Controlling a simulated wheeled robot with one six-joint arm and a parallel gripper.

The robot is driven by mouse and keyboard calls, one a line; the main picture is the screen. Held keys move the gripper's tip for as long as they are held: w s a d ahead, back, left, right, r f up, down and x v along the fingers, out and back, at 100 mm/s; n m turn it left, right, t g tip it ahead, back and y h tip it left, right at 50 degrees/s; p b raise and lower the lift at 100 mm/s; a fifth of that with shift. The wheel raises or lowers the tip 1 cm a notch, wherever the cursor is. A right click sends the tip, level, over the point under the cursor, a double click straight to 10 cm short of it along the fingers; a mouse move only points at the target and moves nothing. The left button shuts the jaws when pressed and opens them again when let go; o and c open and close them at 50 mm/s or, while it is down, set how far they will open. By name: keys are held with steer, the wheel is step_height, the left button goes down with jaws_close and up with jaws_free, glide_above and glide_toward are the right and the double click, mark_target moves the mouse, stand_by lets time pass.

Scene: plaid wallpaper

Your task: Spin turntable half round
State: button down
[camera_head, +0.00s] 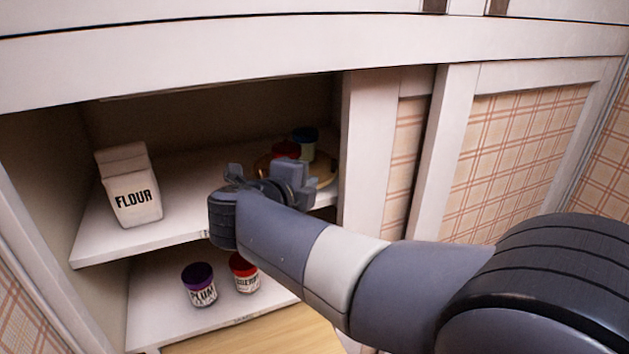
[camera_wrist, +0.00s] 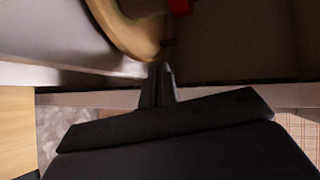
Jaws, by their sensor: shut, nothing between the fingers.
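The turntable (camera_head: 326,179) is a round wooden disc at the right end of the upper cupboard shelf, partly hidden behind my gripper. A jar with a blue lid (camera_head: 305,139) and a red-lidded jar (camera_head: 286,149) stand on it.
A flour bag (camera_head: 132,187) stands at the left of the upper shelf (camera_head: 187,205). A plum jar (camera_head: 199,285) and a red-lidded jar (camera_head: 244,273) stand on the lower shelf. A white cupboard post (camera_head: 366,150) bounds the opening on the right. The shelf middle is clear.

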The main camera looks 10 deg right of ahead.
steer(key=shift+v, duration=2.65)
